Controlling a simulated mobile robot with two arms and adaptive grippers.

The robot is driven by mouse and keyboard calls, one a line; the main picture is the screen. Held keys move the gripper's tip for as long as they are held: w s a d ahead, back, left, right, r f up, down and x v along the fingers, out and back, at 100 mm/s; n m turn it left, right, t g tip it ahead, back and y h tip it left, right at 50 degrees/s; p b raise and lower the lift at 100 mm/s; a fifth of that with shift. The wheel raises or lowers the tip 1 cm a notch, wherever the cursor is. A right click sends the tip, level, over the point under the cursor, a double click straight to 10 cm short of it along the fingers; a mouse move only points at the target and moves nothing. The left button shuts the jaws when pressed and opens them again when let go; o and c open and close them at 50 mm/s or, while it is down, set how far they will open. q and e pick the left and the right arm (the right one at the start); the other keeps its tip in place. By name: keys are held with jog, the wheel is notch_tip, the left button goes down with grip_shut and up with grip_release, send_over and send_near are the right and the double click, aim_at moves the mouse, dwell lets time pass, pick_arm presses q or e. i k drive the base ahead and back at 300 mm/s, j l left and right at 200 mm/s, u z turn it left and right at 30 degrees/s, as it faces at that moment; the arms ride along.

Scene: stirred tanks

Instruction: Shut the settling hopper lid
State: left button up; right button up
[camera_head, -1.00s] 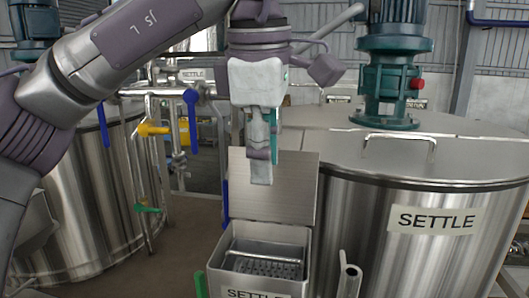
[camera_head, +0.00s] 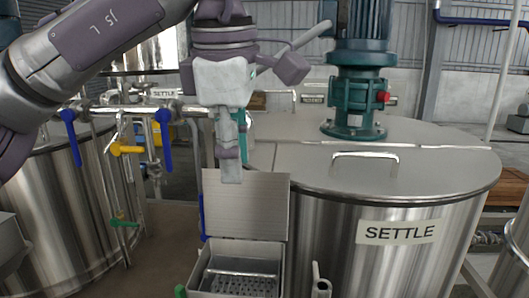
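The settling hopper (camera_head: 195,271) is a small metal box at the bottom centre, partly cut off by the picture's lower edge. A perforated grate with a bar (camera_head: 240,275) shows inside it. Its lid (camera_head: 258,205) stands open, upright at the back of the box. My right gripper is not in view.
A large steel tank labelled SETTLE (camera_head: 394,232) stands right of the hopper, with a handle (camera_head: 365,158) and a green motor (camera_head: 353,90) on top. Another tank (camera_head: 60,215) is at the left. Pipes with blue and yellow valve handles (camera_head: 126,150) stand behind.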

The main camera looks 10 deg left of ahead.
aim_at(258, 207)
jog(key=k, duration=1.5)
